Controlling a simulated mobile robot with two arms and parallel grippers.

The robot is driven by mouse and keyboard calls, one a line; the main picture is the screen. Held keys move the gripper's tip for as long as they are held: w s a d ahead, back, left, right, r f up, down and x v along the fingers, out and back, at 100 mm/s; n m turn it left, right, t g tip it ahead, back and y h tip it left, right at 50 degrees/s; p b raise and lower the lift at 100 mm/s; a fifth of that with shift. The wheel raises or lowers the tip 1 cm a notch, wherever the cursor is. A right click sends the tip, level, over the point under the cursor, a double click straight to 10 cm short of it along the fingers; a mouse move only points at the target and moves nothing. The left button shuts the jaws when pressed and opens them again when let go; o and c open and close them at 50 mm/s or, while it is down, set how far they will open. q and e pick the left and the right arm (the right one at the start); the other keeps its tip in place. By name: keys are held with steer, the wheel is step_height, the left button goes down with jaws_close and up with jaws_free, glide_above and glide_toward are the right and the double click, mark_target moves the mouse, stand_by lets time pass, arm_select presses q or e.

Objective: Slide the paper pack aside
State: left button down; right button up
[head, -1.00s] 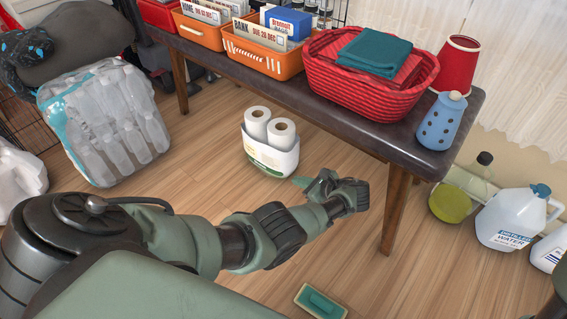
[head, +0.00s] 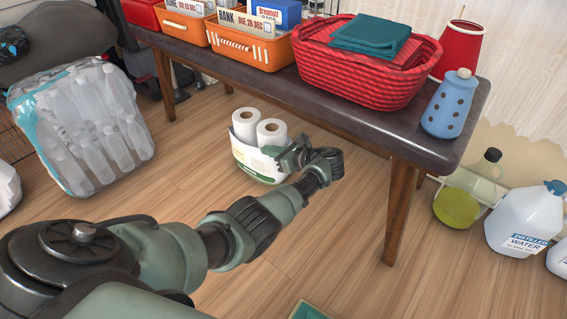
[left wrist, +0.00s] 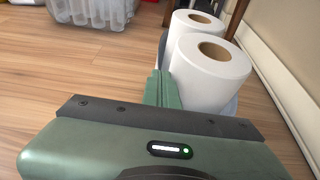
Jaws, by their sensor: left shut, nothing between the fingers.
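The paper pack (head: 258,160) stands on the wooden floor under the bench, two white rolls upright in a white and green wrapper. My left gripper (head: 284,157) is at the pack's right side in the head view, its fingers shut and empty. In the left wrist view the shut green fingers (left wrist: 158,88) are close against the side of the paper rolls (left wrist: 210,72); I cannot tell whether they touch. The fingers and rolls hide part of the wrapper there. My right gripper is not in view.
The bench (head: 420,150) carries orange bins (head: 250,48), a red basket (head: 360,70) and a blue dotted bottle (head: 447,105). Its front leg (head: 398,210) stands right of my gripper. A bottle pack (head: 85,125) is at the left, with clear floor between. A water jug (head: 525,220) is at the right.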

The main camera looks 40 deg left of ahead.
arm_select(q)
steer(key=shift+a+f+b, duration=0.45)
steer(key=shift+f+b, duration=0.2)
steer(key=shift+b, duration=0.15)
steer(key=shift+f, duration=0.25)
steer(key=s+d+p, duration=0.1)
steer(key=d+p, duration=0.2)
steer(key=d, duration=0.7)
steer(key=shift+d+f, duration=0.15)
steer(key=shift+d, duration=0.25)
steer(key=shift+w+r+p, duration=0.1)
steer(key=shift+r+p, duration=0.65)
steer(key=shift+p, duration=0.15)
